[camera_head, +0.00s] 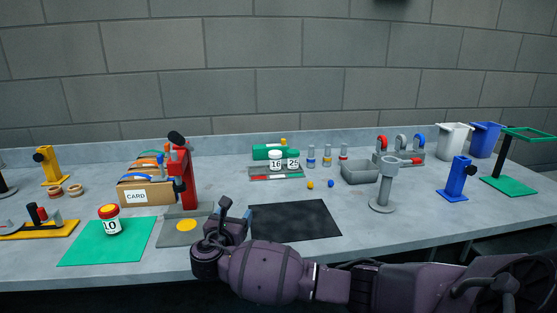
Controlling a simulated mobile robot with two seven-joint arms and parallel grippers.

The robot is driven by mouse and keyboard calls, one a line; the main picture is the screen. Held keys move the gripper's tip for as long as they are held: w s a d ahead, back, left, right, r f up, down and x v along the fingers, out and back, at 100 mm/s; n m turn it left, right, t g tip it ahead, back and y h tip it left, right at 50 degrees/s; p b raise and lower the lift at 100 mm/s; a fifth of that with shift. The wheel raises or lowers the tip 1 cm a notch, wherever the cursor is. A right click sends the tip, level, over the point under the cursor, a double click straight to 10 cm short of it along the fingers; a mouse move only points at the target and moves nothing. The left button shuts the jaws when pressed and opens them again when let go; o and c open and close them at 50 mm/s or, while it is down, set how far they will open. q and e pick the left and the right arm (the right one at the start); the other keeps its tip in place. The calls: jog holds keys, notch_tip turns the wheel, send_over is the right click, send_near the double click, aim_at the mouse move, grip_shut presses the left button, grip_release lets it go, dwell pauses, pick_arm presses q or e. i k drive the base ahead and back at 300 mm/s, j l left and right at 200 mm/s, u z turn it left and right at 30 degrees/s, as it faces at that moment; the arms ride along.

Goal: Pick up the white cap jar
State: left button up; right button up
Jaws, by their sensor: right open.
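The white cap jar (275,160), labelled 16, stands upright on a small rack (275,176) at the back middle of the table. A jar with a green cap (293,161), labelled 25, stands close at its right. My right arm comes in from the lower right. My right gripper (236,213) is open and empty, over the table's front part, between a grey plate and a black mat. It is in front of the white cap jar and to its left, well apart from it. My left gripper is out of view.
A jar labelled 10 (109,221) stands on a green mat (85,252). A red press-like stand (181,178) rises left of the rack, beside a card box (148,192). The black mat (295,221) is bare. A grey bin (362,173) and a grey pedestal (385,185) stand right.

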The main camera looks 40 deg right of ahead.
aim_at(275, 165)
jog(key=i+l, duration=0.15)
jog(key=l, duration=0.15)
jog(key=i+l, duration=0.15)
jog(key=l, duration=0.2)
jog(key=i+l, duration=0.15)
jog(key=l, duration=0.15)
jog(key=i+l, duration=0.15)
jog(key=l, duration=0.2)
